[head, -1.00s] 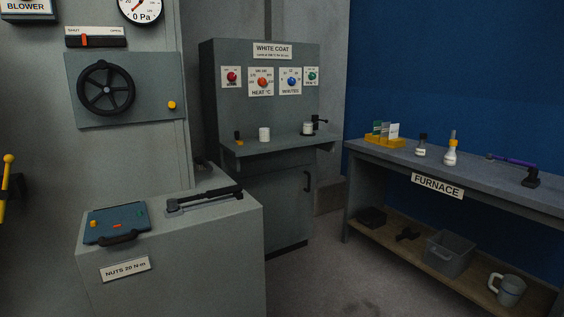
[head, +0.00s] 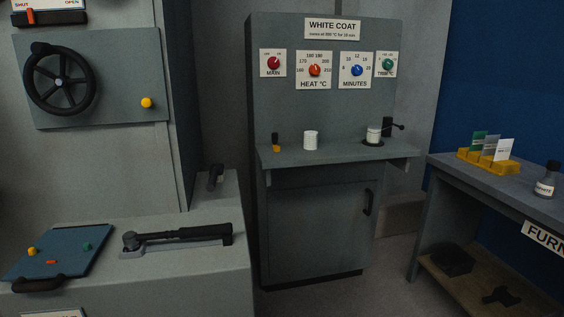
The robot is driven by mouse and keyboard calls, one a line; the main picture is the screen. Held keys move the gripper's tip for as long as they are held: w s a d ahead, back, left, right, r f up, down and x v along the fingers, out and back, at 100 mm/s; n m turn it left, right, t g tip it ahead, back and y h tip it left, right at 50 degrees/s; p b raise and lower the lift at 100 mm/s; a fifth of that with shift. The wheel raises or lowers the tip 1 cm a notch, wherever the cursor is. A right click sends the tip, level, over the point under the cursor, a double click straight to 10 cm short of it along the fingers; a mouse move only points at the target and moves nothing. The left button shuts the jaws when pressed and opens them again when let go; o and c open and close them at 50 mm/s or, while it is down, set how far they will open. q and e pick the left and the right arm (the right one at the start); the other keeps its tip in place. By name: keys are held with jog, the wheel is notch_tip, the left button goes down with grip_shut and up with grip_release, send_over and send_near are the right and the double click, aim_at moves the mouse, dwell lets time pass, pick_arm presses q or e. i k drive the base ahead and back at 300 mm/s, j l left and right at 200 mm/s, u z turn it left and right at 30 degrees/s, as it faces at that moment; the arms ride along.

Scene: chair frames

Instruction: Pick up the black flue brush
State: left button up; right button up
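I cannot make out for certain which thing is the black flue brush. A dark upright handle-like thing (head: 215,178) stands on the grey ledge behind the front cabinet; its lower part is hard to read. A black block-like thing (head: 452,259) and a dark, irregular flat thing (head: 501,296) lie on the lower shelf of the furnace bench at right. A long tool with a black handle (head: 178,238) lies in a grey holder on the front cabinet. Neither of my grippers shows.
The furnace bench (head: 490,190) is at right. Some floor shows between station and bench.

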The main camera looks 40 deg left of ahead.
aim_at(217, 173)
jog(key=i+u, duration=0.1)
jog(key=i, duration=0.4)
jog(key=i+l+u, duration=0.1)
jog(key=i, duration=0.4)
jog(key=i+l+u, duration=0.1)
jog(key=i, duration=0.35)
jog(key=i+j+u, duration=0.15)
jog(key=i+u, duration=0.65)
jog(key=i+l+u, duration=0.15)
jog(key=i+u, duration=0.35)
jog(key=u, duration=0.35)
jog(key=i+u, duration=0.15)
jog(key=u, duration=0.25)
jog(key=i+l+u, duration=0.1)
jog(key=u, duration=0.35)
jog(key=l+u, duration=0.15)
jog(key=u, duration=0.25)
jog(key=i+l+u, duration=0.15)
jog(key=u, duration=0.3)
jog(key=l+u, duration=0.15)
jog(key=u, duration=0.25)
